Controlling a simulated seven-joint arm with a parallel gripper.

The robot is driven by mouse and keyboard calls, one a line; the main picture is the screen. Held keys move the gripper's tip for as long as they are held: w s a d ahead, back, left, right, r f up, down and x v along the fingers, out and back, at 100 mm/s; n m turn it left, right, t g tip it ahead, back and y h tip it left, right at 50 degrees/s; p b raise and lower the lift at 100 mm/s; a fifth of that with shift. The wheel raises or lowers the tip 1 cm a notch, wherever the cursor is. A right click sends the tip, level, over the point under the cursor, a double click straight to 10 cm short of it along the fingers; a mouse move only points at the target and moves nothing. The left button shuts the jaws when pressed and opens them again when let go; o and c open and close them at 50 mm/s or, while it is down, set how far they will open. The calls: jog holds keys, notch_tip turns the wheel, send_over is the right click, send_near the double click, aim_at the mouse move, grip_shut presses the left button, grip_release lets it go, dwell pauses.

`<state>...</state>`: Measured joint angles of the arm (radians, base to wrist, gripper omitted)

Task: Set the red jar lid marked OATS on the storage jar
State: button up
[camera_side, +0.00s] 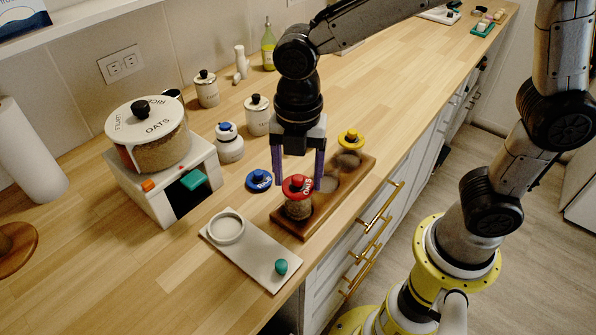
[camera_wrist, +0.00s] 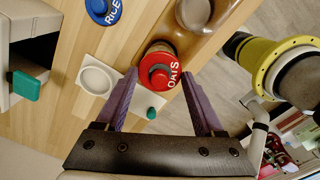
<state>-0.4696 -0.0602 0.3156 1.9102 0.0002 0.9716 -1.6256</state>
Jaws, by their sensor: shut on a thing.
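The red jar lid (camera_side: 297,184) marked OATS has a dark knob in the side view. The storage jar (camera_side: 299,208), glass with brown contents, stands upright in the wooden rack directly under the lid. The lid is at the jar's mouth; I cannot tell whether it is fully seated. In the wrist view the red lid (camera_wrist: 160,69) lies between the fingertips (camera_wrist: 158,75) and hides most of the jar.
A blue RICE lid (camera_side: 259,180) lies on the counter left of the rack. A yellow lid (camera_side: 351,139) is at the rack's (camera_side: 325,205) far end. A pale tray (camera_side: 255,255) with a round dish and green knob is in front. A white dispenser (camera_side: 160,185) stands left.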

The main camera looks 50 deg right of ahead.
jog(key=shift+f, duration=0.3)
jog(key=o, duration=1.3)
jog(key=shift+r, duration=0.1)
jog(key=shift+r, duration=3.4)
